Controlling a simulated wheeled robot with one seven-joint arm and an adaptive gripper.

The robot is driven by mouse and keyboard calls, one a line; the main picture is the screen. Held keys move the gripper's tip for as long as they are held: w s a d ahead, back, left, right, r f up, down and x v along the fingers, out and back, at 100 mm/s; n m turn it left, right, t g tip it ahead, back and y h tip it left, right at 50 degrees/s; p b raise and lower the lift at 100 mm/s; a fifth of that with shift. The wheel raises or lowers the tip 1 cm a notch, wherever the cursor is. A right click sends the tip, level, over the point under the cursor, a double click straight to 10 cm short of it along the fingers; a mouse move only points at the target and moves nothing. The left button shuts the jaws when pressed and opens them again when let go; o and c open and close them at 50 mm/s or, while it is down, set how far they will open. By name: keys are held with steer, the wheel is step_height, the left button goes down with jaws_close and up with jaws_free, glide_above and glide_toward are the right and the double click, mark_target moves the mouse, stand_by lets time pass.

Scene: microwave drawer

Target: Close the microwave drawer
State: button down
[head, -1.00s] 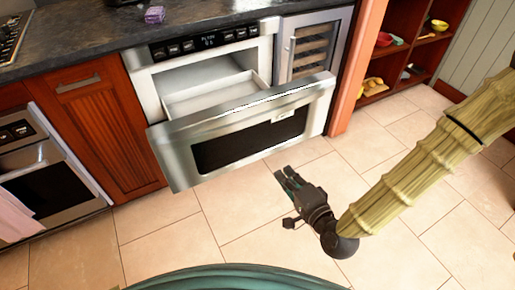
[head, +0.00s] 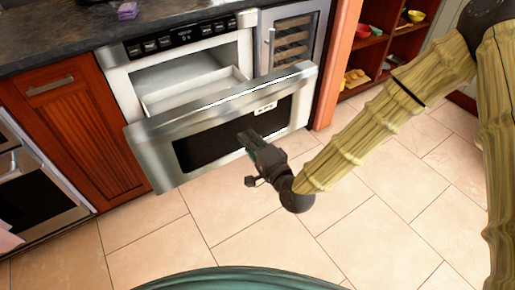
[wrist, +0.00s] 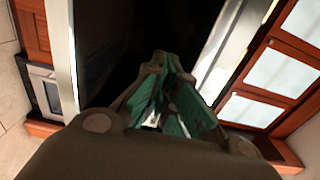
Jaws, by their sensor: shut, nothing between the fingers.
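The microwave drawer (head: 150,154) is pulled out from its housing under the counter, with its white inner tray (head: 195,91) showing behind the steel front. The front has a dark window, which also fills the middle of the wrist view (wrist: 105,45). My gripper (head: 245,136) is in front of this window, right of its middle, with its fingers pointing at it. The fingers (wrist: 172,75) are shut and empty in the wrist view. I cannot tell whether the fingertips touch the window.
A wine cooler (head: 292,45) is right of the microwave, then an orange post (head: 338,60) and open shelves with bowls. A wooden cabinet (head: 75,120) and an oven (head: 40,195) are on the left. The tiled floor (head: 240,235) in front is clear.

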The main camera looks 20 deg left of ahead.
mark_target(236, 124)
steer(key=shift+x, duration=2.15)
